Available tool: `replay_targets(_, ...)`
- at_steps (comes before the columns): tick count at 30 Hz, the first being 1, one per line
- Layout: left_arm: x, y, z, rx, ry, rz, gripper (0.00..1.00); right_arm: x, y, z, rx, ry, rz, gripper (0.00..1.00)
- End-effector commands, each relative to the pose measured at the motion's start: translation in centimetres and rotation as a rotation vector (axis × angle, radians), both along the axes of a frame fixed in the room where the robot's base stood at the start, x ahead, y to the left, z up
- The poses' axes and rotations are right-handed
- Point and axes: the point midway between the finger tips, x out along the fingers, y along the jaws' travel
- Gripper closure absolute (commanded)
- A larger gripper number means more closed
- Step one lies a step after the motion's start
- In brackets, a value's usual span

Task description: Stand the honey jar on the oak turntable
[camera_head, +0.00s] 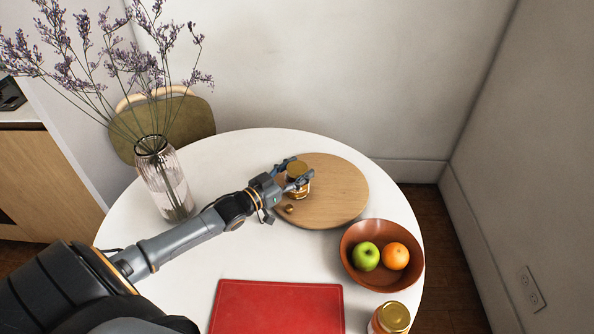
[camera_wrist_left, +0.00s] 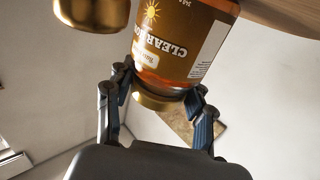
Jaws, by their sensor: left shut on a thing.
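The honey jar (camera_head: 298,184) has a gold lid and amber contents. In the left wrist view the jar (camera_wrist_left: 180,45) shows a gold label reading "CLEAR HO…". My left gripper (camera_head: 288,177) is shut on it near the lid; its fingers also show in the wrist view (camera_wrist_left: 158,95). The jar is upright over the left part of the round oak turntable (camera_head: 335,190). The turntable's wood shows beside the jar's base in the wrist view (camera_wrist_left: 285,14). I cannot tell whether the base touches the wood. My right gripper is not in view.
A small brass knob (camera_head: 289,209) sits at the turntable's near-left edge. A brown bowl (camera_head: 352,270) holds an apple and an orange. Another gold-lidded jar (camera_head: 393,317) stands at the front right, near a red board (camera_head: 278,308). A glass vase (camera_head: 168,187) of tall stems stands left.

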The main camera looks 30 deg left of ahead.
Motion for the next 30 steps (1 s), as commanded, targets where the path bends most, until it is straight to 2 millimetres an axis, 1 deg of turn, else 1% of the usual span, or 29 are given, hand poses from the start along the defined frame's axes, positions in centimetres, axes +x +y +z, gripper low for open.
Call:
replay_targets(1, 0.1, 0.0, 0.3, -0.001, -0.007, -0.001, 1.00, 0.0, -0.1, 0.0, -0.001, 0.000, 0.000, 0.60)
replay_targets(5, 0.1, 0.0, 0.3, 0.000, -0.006, -0.001, 1.00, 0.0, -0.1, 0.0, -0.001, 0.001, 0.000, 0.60)
replay_targets(9, 0.1, 0.0, -0.1, 0.000, -0.006, 0.000, 1.00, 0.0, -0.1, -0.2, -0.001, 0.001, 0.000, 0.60)
replay_targets(10, 0.0, 0.0, -0.3, 0.000, 0.000, 0.000, 0.45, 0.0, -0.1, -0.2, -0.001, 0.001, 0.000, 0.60)
replay_targets(13, 0.0, 0.0, -0.2, 0.000, 0.000, 0.000, 0.24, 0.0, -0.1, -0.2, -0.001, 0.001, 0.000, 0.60)
replay_targets(22, 0.0, 0.0, -0.2, 0.000, 0.000, 0.000, 0.24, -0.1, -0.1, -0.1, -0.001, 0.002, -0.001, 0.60)
replay_targets(25, -0.1, 0.0, 0.2, 0.000, 0.000, 0.000, 0.24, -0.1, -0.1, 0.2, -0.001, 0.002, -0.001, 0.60)
replay_targets(28, -1.0, 0.3, -0.1, 0.000, 0.003, 0.001, 0.24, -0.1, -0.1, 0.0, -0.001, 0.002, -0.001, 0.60)
replay_targets(30, -2.1, 0.5, -0.1, 0.000, 0.004, 0.000, 0.24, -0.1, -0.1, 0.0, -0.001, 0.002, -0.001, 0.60)
